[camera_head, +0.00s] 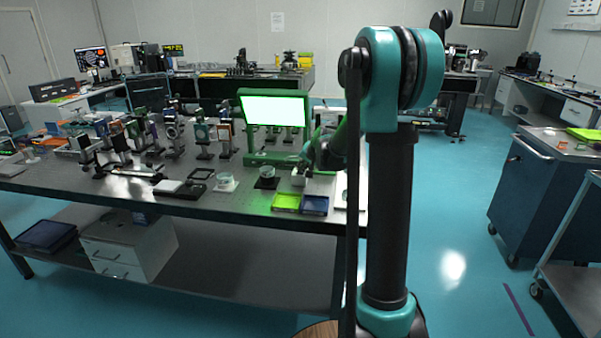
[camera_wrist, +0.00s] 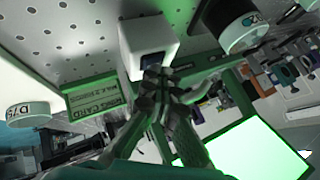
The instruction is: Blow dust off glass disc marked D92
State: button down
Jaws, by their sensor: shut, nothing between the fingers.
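My gripper (camera_wrist: 155,78) is shut, with its fingertips close to a white block (camera_wrist: 147,38) that has a dark blue part on its near face. I cannot tell whether they touch. In the wrist view, one round piece with a white marked rim (camera_wrist: 30,113) is at the left, and another, on a dark base (camera_wrist: 238,24), is at the upper right. Both marks start with D, but I cannot read either surely as D92. In the head view, two clear discs, one on a white base (camera_head: 225,181) and one on a dark base (camera_head: 267,172), stand left of my gripper (camera_head: 304,165).
A lit green-framed panel (camera_head: 274,110) stands behind my gripper on the optical table (camera_head: 240,203). Yellow-green (camera_head: 286,202) and blue (camera_head: 315,205) trays lie at the front edge. Optics mounts crowd the table's left. A dark cabinet (camera_head: 541,180) stands at the right.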

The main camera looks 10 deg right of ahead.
aim_at(302, 173)
jog(key=shift+r, duration=0.8)
jog(key=shift+r, duration=0.1)
jog(key=shift+r, duration=2.4)
